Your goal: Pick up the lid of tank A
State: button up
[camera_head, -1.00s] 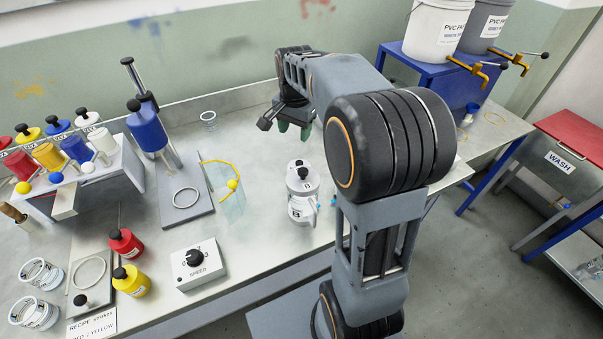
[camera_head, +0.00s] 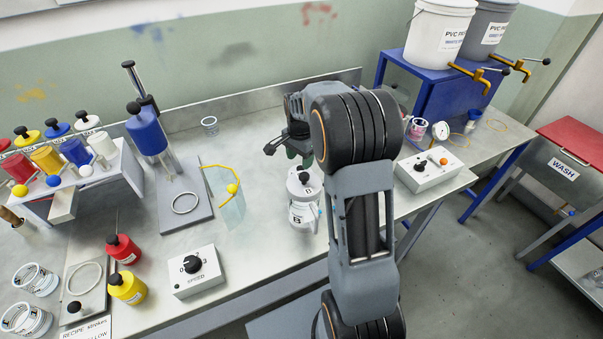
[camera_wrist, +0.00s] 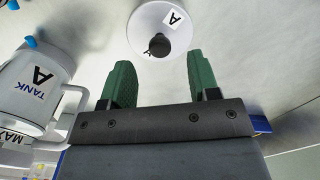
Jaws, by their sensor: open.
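In the wrist view the lid of tank A (camera_wrist: 150,20) is a white disc with a black knob and an "A" label. It is apart from tank A (camera_wrist: 35,95), a white vessel with a handle at the left. My gripper (camera_wrist: 160,72) is open, with its green fingers spread and nothing between them. The lid lies just beyond the fingertips, with its knob roughly in line with the gap. In the head view my gripper (camera_head: 298,152) is above the bench, behind white tank B (camera_head: 301,222). I cannot make out tank A or its lid there.
A speed control box (camera_head: 194,270), a yellow-edged clear shield (camera_head: 229,203) and a press stand (camera_head: 181,220) are left of tank B. The bench behind the shield is mostly clear.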

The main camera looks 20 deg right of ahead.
aim_at(300, 168)
jog(key=shift+f, duration=2.35)
jog(key=c, duration=1)
